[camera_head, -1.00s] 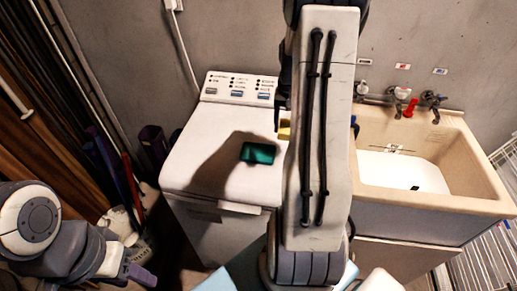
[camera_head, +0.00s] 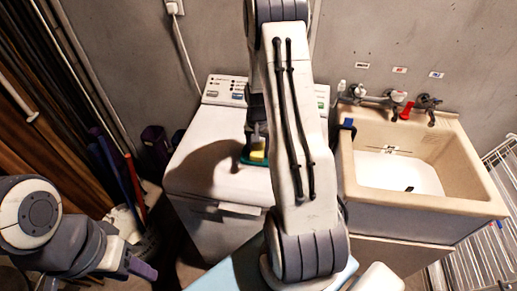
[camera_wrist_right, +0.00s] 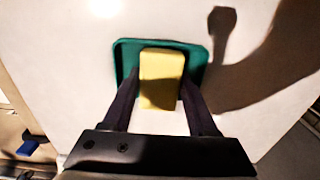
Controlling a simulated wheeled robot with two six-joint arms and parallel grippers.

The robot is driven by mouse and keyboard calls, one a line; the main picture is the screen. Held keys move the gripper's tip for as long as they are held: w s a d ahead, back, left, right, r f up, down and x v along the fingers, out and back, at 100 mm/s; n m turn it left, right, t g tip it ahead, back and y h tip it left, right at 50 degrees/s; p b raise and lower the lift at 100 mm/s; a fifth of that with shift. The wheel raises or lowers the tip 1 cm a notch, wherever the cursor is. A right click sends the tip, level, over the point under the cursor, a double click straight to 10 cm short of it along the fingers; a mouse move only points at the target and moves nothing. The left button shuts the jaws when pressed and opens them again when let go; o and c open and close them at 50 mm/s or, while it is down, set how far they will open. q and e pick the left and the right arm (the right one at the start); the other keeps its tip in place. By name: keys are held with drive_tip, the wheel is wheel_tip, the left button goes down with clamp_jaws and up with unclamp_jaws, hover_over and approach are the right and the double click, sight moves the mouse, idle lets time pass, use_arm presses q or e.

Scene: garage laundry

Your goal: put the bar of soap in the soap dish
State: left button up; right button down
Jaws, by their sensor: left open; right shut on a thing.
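The yellow bar of soap (camera_head: 258,157) is between the fingers of my right gripper (camera_head: 257,146), which is shut on it. In the right wrist view, the soap (camera_wrist_right: 161,80) overlaps the green soap dish (camera_wrist_right: 126,56) and reaches past its near edge; my right gripper's fingers (camera_wrist_right: 160,98) flank it. The dish (camera_head: 246,161) lies on the white washing machine top, partly hidden by my right arm. I cannot tell whether the soap touches the dish. My left gripper (camera_head: 142,268) is open at the lower left, away from both.
The washing machine (camera_head: 205,140) has clear space left of the dish. A beige sink (camera_head: 430,200) with taps stands at the right, a blue object (camera_head: 347,124) on its rim. A wire rack (camera_head: 487,225) is at far right. Poles and a bucket (camera_head: 125,225) stand at left.

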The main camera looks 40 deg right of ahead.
sight(258, 149)
drive_tip(key=shift+c, duration=0.9)
unclamp_jaws()
drive_tip(key=shift+s+f, duration=0.1)
drive_tip(key=shift+f, duration=0.2)
drive_tip(key=shift+r, duration=0.1)
drive_tip(key=shift+r, duration=0.5)
wheel_tip(258, 149, up, 11)
drive_tip(key=b, duration=0.3)
